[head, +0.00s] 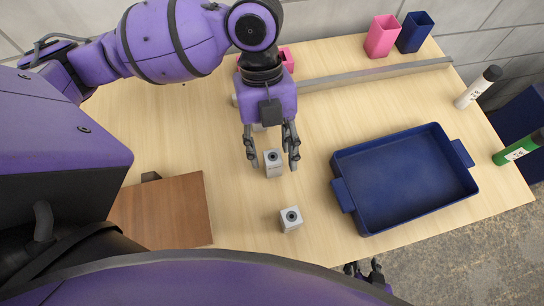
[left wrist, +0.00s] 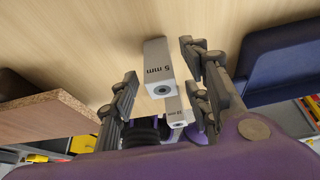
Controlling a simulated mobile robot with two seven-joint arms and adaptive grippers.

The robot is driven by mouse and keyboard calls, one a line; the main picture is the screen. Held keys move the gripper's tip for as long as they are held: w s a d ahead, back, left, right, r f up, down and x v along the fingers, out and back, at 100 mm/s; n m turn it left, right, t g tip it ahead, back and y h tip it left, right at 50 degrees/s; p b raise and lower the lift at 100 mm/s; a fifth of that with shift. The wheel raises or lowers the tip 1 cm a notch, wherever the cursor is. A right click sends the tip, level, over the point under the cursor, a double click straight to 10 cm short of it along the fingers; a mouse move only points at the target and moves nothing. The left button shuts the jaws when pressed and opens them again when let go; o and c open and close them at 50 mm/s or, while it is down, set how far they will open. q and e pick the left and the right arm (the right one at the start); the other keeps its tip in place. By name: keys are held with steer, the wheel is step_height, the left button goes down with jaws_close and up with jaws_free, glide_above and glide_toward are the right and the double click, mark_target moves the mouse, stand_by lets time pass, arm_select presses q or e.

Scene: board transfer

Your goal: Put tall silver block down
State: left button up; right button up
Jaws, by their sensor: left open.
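A silver block (head: 274,170) with a round hole in its top stands upright on the table. In the left wrist view this block (left wrist: 157,58) is marked "5 mm" and looks the taller of two. My left gripper (head: 271,157) is open, its fingers on either side of the block with gaps showing. The left wrist view also shows these spread fingers (left wrist: 160,95). A second, shorter-looking silver block (head: 291,222) stands nearer to me; it also shows in the left wrist view (left wrist: 176,112). My right gripper (head: 364,268) is barely visible at the bottom edge.
A blue tray (head: 347,166) lies right of the blocks, a brown board (head: 165,212) to the left. A grey bar (head: 375,74) crosses behind. Pink (head: 381,38) and blue (head: 414,33) cups stand at the back. White (head: 476,88) and green (head: 515,149) bottles are at right.

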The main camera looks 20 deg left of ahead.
arm_select(q)
steer(key=v, duration=0.9)
steer(key=shift+r, duration=0.1)
